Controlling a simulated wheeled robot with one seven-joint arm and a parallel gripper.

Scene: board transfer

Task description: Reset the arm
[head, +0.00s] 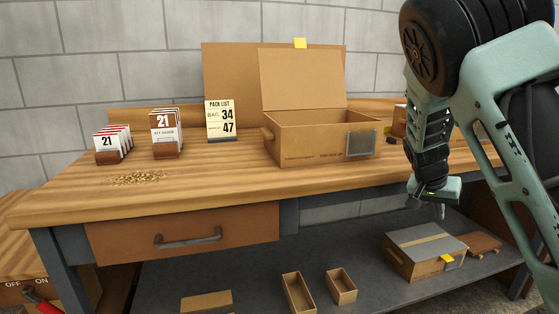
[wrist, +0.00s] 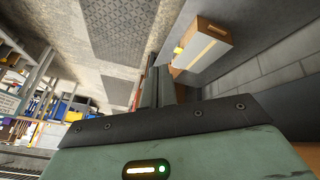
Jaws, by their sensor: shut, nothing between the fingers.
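My arm hangs at the right of the head view. My gripper (head: 440,208) points down in front of the bench's right part, apart from everything around it. Its fingers (wrist: 158,90) are together and empty in the wrist view. The wrist view also shows a cardboard box (wrist: 202,47) beyond the fingers.
A wooden bench (head: 230,185) holds an open cardboard box (head: 305,152), a pack list sign (head: 221,121) and two card holders (head: 166,148). Small brass pieces (head: 138,178) lie at the left. A closed box (head: 425,262) and small open trays (head: 298,291) sit on the lower shelf.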

